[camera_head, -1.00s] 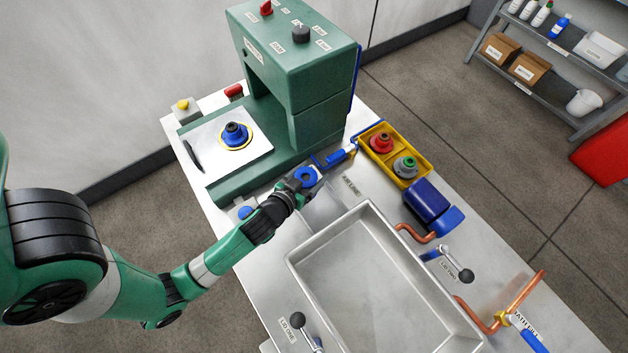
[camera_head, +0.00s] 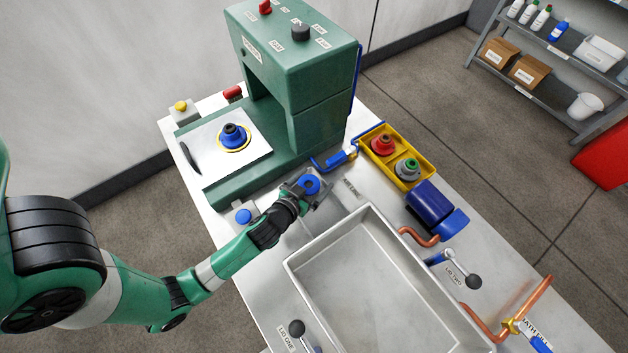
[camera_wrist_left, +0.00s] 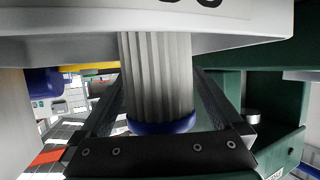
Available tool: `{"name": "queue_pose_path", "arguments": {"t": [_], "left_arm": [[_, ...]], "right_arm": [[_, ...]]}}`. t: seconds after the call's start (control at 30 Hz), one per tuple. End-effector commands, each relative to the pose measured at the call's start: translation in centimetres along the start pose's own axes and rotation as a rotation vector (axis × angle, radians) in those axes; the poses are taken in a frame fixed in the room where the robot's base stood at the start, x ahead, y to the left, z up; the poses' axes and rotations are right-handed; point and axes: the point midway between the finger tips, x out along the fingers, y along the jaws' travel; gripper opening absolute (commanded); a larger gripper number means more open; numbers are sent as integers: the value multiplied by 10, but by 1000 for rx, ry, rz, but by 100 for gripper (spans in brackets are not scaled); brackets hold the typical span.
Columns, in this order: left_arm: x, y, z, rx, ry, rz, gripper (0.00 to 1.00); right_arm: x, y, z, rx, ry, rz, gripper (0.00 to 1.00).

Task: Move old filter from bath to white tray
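My left gripper (camera_head: 308,188) is over the counter between the green machine and the steel basin. A filter with a blue ring-shaped cap (camera_head: 310,183) sits between its fingers. In the left wrist view the filter's white pleated body (camera_wrist_left: 157,75) and blue end (camera_wrist_left: 162,124) show, with the fingertips against both sides. The pleats meet a pale plate (camera_wrist_left: 60,20) with partly cut-off black characters; whether they touch is unclear. The steel basin (camera_head: 300,268), beside a bath label, looks empty. A white plate (camera_head: 195,140) on the machine's base carries a blue piece (camera_head: 233,134). My right gripper is out of view.
The green machine (camera_head: 320,110) rises behind the gripper. A yellow tray (camera_head: 420,180) with red and green-grey parts, a blue motor (camera_head: 430,203), copper pipes (camera_head: 418,238) and lever handles (camera_head: 474,282) line the right side. A blue button (camera_head: 243,216) is left of the gripper.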

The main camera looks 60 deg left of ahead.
Motion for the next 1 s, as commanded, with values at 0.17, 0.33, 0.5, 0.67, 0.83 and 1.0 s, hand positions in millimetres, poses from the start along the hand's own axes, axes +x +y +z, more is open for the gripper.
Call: {"name": "queue_pose_path", "arguments": {"t": [0.17, 0.33, 0.5, 0.67, 0.83, 1.0], "left_arm": [[0, 0, -1, 0, 0, 0, 100], [-13, 1, -3, 0, -1, 2, 100], [-53, 1, -2, 3, -2, 4, 100], [-92, 2, -1, 5, -2, 7, 100], [-116, 1, -2, 4, -1, 5, 100], [-122, 0, -3, 0, 1, 1, 100]], "right_arm": [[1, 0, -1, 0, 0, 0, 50], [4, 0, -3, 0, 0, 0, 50], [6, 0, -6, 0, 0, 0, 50], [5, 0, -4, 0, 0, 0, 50], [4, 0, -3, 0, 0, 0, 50], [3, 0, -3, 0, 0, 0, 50]]}}
